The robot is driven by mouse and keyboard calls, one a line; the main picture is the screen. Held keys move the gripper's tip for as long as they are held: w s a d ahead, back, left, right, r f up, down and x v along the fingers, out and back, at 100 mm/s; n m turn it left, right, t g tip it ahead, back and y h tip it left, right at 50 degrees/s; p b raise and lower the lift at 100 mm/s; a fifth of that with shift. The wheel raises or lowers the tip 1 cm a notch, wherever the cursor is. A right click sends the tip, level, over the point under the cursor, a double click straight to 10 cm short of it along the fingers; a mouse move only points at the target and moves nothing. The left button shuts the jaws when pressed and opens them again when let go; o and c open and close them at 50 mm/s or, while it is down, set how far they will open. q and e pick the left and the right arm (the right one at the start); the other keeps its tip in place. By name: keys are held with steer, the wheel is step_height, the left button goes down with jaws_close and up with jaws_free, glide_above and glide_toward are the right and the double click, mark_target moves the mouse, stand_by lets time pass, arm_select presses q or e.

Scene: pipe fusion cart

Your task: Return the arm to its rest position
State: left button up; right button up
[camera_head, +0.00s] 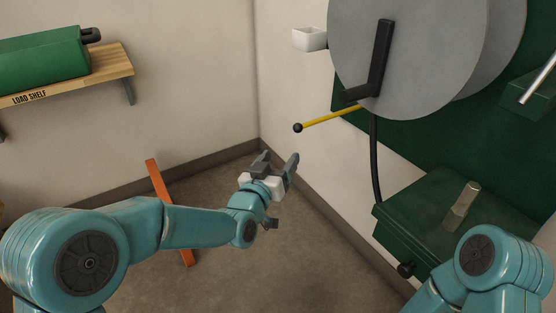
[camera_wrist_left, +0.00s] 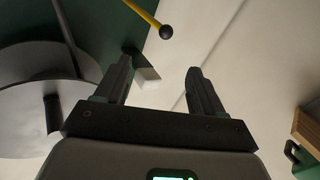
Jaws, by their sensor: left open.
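My left gripper (camera_head: 276,163) is open and empty at the end of my teal left arm (camera_head: 195,226). It is held in the air over the floor near the room corner, apart from the cart. In the left wrist view its two dark fingers (camera_wrist_left: 160,80) stand apart with nothing between them. My right arm (camera_head: 490,260) shows at the lower right of the head view. Its gripper is out of the picture.
A wooden load shelf (camera_head: 115,65) with a green object (camera_head: 40,58) is at the upper left. The green cart (camera_head: 430,215) has large grey discs (camera_head: 420,50) and a yellow lever with a black knob (camera_head: 298,128). An orange bar (camera_head: 165,200) stands behind my left arm.

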stand_by(0.3)
arm_select(q)
steer(key=a+f+n+g+y, duration=0.2)
steer(key=a+f+y, duration=0.1)
steer(key=a+f, duration=0.8)
steer(key=s+a+f+n+g+y, duration=0.15)
steer(key=s+f+g, duration=0.4)
steer(key=f, duration=0.85)
steer(key=s+a+f+n+g, duration=0.1)
steer(key=s+f+g, duration=0.1)
steer(key=s+f, duration=0.6)
steer(key=s+f+g, duration=0.3)
steer(key=s+f, duration=0.1)
steer(key=s, duration=0.7)
steer(key=s+d+g+h, duration=0.2)
steer(key=s+g, duration=0.2)
steer(key=s, duration=0.6)
step_height(320, 180, up, 32)
steer(key=p, duration=3.3)
steer(key=shift+s+d, duration=0.4)
steer(key=shift+d, duration=0.05)
